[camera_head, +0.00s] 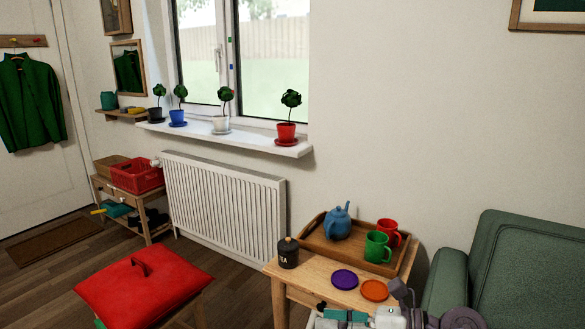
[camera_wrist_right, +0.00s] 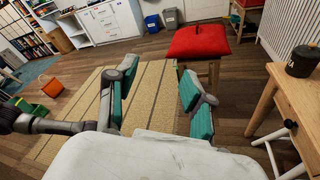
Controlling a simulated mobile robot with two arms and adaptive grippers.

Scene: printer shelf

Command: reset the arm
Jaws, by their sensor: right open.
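My right gripper (camera_head: 338,316) shows at the bottom edge of the head view, low in front of the wooden side table (camera_head: 287,272); its lower part is cut off. In the right wrist view the right gripper (camera_wrist_right: 158,88) has its two teal-padded fingers wide apart, with nothing between them. Beyond the fingers are the floor and a striped beige rug (camera_wrist_right: 75,118). My left gripper cannot be made out in either view.
The side table bears a tray (camera_head: 316,249) with a blue teapot (camera_head: 337,222) and red and green mugs, a dark tea canister (camera_head: 288,253), and purple and orange coasters. A green armchair (camera_head: 520,265) stands right. A red-cushioned stool (camera_head: 145,288) stands left.

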